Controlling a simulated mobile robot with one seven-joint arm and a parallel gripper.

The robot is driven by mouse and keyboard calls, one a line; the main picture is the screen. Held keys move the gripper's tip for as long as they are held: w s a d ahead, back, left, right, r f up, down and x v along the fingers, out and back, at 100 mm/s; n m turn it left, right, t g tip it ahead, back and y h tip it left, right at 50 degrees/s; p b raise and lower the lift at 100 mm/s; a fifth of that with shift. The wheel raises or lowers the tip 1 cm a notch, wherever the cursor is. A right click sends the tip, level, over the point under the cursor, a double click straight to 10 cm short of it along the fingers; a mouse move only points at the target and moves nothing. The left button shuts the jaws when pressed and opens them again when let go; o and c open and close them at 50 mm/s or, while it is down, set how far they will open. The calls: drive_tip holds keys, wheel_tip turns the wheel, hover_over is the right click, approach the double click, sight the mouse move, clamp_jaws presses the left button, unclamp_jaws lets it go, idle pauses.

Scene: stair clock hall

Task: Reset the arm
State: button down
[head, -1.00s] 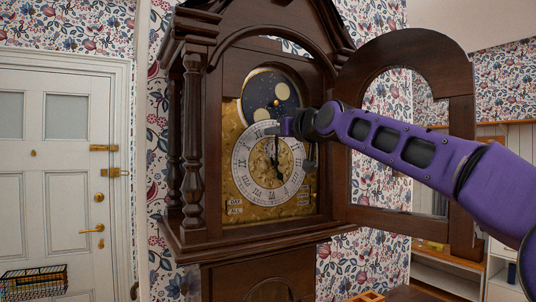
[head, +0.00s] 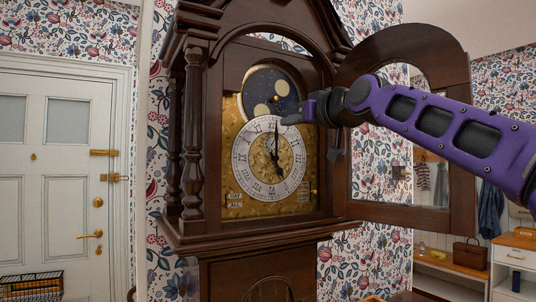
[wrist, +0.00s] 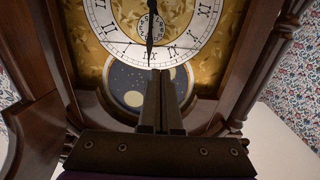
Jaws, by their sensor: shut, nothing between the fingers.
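My arm is purple, and my gripper (head: 285,121) is dark and reaches in from the right through the open clock door (head: 457,150). Its tip is in front of the clock dial (head: 262,185), near the upper right rim below the moon disc (head: 268,92). One black clock hand points up near XII and the other points down to the right near V. In the wrist view my gripper (wrist: 161,72) is shut with nothing between the fingers, and the dial (wrist: 118,30) appears upside down. I cannot tell whether the fingertips touch the clock.
The dark wooden clock case (head: 195,130) has turned columns and frames the dial closely. The glazed door stands open at the right, behind my arm. A white door (head: 60,170) is at the left. A bench (head: 440,265) and drawers (head: 515,262) stand at the right.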

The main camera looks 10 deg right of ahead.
drive_tip(key=shift+s+d, duration=0.2)
drive_tip(key=shift+s, duration=0.5)
drive_tip(key=s+a+f+m+g+h, duration=0.1)
drive_tip(key=s+f+g, duration=0.3)
drive_tip(key=s+f, duration=0.5)
drive_tip(key=s+a+f+m+g+h, duration=0.1)
drive_tip(key=s+f, duration=0.9)
drive_tip(key=f, duration=1.1)
drive_tip(key=s+a+f+m+g+h+p, duration=0.1)
drive_tip(key=s+a+f+g+h, duration=0.1)
drive_tip(key=s+f+g, duration=0.4)
drive_tip(key=s+f+h, duration=0.1)
drive_tip(key=s+f, duration=0.3)
drive_tip(key=f, duration=0.4)
drive_tip(key=shift+a+f+m+g+h, duration=0.3)
drive_tip(key=shift+a+f, duration=0.05)
drive_tip(key=shift+f, duration=0.05)
